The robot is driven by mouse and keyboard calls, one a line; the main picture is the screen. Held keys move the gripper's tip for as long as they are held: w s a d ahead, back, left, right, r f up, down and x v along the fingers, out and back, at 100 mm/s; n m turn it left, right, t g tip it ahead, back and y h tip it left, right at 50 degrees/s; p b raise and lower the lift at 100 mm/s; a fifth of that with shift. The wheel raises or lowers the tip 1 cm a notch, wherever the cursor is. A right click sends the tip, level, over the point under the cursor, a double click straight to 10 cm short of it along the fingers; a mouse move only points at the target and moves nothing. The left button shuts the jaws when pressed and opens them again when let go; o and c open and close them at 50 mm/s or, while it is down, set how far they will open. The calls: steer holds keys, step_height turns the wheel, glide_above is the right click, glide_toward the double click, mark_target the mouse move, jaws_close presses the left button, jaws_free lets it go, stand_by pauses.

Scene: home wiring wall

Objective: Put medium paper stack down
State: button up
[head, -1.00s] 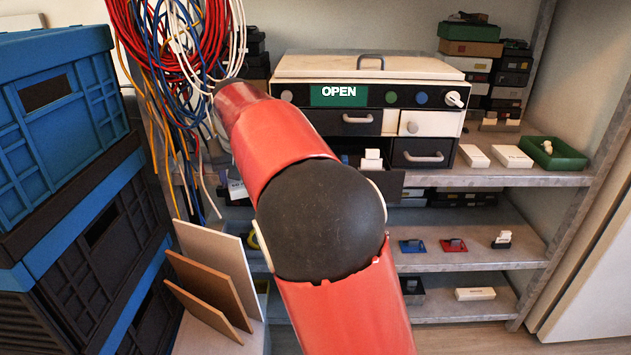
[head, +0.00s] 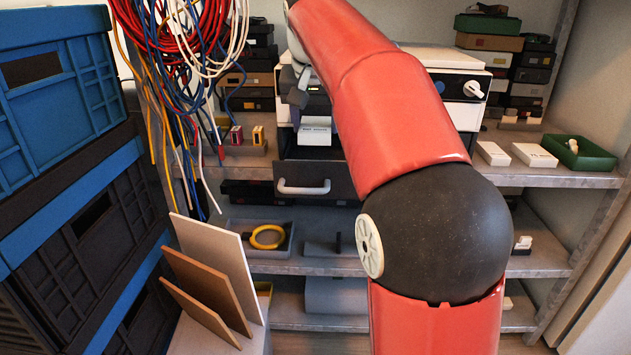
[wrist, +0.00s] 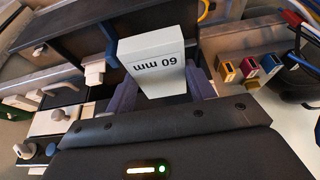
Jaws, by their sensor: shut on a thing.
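The block appears over or inside the open dark drawer (head: 318,180) of the cabinet. I cannot tell whether it touches the drawer floor.
Red and yellow small boxes (head: 257,136) stand left of the drawer. Coiled wires (head: 190,50) hang at upper left. Stacked blue crates (head: 60,100) fill the left side. A green tray (head: 578,152) sits on the right shelf. My arm hides much of the cabinet.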

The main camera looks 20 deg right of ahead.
mark_target(314, 134)
step_height(314, 134, down, 10)
steer(key=b, duration=0.2)
steer(key=shift+f+b, duration=0.1)
steer(key=shift+b, duration=0.2)
steer(key=o, duration=1.1)
steer(key=p+v, duration=0.2)
steer(key=v, duration=1)
steer(key=shift+p, duration=0.4)
steer(key=s+f+n+t+y, duration=0.1)
steer(key=s+f+n, duration=0.2)
steer(key=s+f, duration=1.9)
steer(key=shift+s+n, duration=0.3)
steer(key=shift+s, duration=0.65)
steer(key=shift+r, duration=0.15)
